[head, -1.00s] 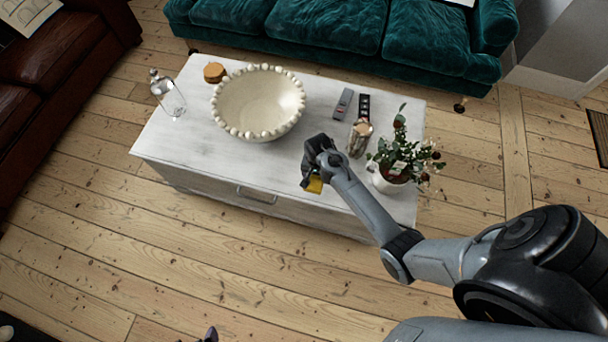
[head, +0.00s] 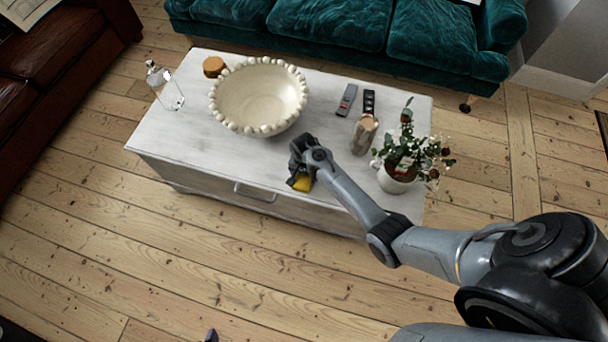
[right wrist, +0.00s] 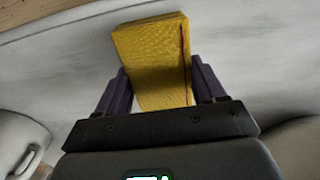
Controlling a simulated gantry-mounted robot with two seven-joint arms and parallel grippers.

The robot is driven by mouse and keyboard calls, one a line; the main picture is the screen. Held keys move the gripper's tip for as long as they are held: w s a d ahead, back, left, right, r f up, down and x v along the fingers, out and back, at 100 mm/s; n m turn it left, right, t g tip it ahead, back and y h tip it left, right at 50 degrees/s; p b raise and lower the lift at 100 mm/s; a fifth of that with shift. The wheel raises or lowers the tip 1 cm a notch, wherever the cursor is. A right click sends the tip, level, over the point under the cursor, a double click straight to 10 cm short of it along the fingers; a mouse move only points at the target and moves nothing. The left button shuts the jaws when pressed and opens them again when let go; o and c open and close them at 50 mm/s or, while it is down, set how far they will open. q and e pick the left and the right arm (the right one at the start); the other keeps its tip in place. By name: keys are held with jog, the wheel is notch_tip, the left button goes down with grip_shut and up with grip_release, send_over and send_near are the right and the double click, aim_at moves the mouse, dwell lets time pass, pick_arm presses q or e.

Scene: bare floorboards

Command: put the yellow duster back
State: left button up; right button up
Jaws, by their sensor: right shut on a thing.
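The yellow duster (head: 303,184) is a small block-like yellow piece with a textured face. My right gripper (head: 301,168) is shut on it near the front edge of the white coffee table (head: 190,135). In the right wrist view, the duster (right wrist: 152,60) sits between the two dark fingers of my right gripper (right wrist: 160,92) and sticks out past them. A thin dark red line runs along its right side. The pale table top lies behind it. I cannot tell whether the duster touches the table. My left gripper is not in view.
On the table stand a beaded cream bowl (head: 258,98), a glass bottle (head: 165,88), an orange-brown jar (head: 214,67), a grey remote (head: 347,100), a dark strap-like item (head: 369,102), a metallic vase (head: 364,134) and a potted plant (head: 402,165). A teal sofa (head: 330,25) is behind.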

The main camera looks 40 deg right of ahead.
jog(key=o, duration=1.1)
notch_tip(320, 180, up, 11)
jog(key=p, duration=0.5)
jog(key=s+a+r+n+t, duration=0.1)
jog(key=s+a+r+n, duration=0.2)
jog(key=s, duration=0.4)
jog(key=s+a+r+n+t, duration=0.1)
jog(key=s+a+r+n, duration=0.2)
jog(key=s+r+n, duration=0.3)
jog(key=s+a+r+n+t, duration=0.1)
jog(key=s+a+r+n, duration=0.2)
jog(key=s, duration=0.6)
notch_tip(320, 180, up, 2)
jog(key=shift+s+a+r+n+t, duration=0.2)
jog(key=shift+a+n+t, duration=0.15)
jog(key=shift+n, duration=0.45)
jog(key=shift+r, duration=0.1)
